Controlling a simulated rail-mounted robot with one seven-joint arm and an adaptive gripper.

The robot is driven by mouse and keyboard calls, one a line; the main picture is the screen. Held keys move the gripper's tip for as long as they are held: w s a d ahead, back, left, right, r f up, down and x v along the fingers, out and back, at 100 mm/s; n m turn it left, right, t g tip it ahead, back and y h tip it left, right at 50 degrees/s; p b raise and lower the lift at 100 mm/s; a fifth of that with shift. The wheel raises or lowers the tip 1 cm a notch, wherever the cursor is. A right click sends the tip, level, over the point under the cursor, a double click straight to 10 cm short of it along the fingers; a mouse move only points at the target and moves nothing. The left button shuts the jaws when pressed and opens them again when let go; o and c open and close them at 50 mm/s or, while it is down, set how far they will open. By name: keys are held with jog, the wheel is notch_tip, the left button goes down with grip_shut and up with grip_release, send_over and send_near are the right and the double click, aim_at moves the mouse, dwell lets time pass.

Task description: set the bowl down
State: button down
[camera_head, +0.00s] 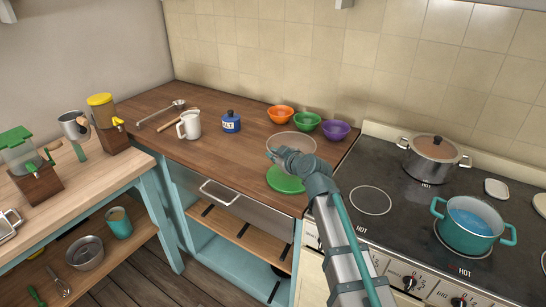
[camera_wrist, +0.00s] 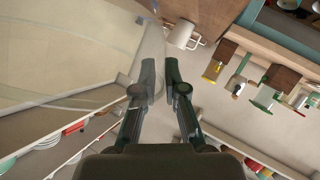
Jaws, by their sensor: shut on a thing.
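A clear glass bowl (camera_head: 293,138) shows in the head view over the right end of the wooden counter. My gripper (camera_head: 274,155) is at its near side, with my wrist covering part of it. In the wrist view my gripper (camera_wrist: 160,66) is shut on the bowl's thin edge, and the see-through bowl (camera_wrist: 75,105) spreads to the left of the fingers. A green round lid or plate (camera_head: 285,180) lies on the counter just below my wrist. I cannot tell whether the bowl touches the counter.
Orange (camera_head: 280,115), green (camera_head: 307,122) and purple (camera_head: 336,130) bowls stand at the back of the counter (camera_head: 235,155). A blue salt jar (camera_head: 231,122) and a white mug (camera_head: 189,125) are further left. The stove, with a steel pot (camera_head: 433,160) and a teal pot (camera_head: 468,238), is right.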

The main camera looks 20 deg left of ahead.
jog(key=shift+w+a+r, duration=0.1)
jog(key=shift+w+r, duration=0.1)
jog(key=shift+d+r, duration=0.1)
jog(key=shift+d, duration=0.2)
jog(key=shift+b, duration=0.5)
jog(key=shift+a+f+b, duration=0.1)
jog(key=shift+f+b, duration=0.2)
notch_tip(320, 180, down, 4)
jog(key=b, duration=0.5)
jog(key=shift+f, duration=0.25)
jog(key=shift+f, duration=0.1)
jog(key=shift+f+b, duration=0.65)
jog(key=shift+b, duration=0.25)
jog(key=shift+f+b, duration=0.25)
jog(key=shift+b, duration=0.1)
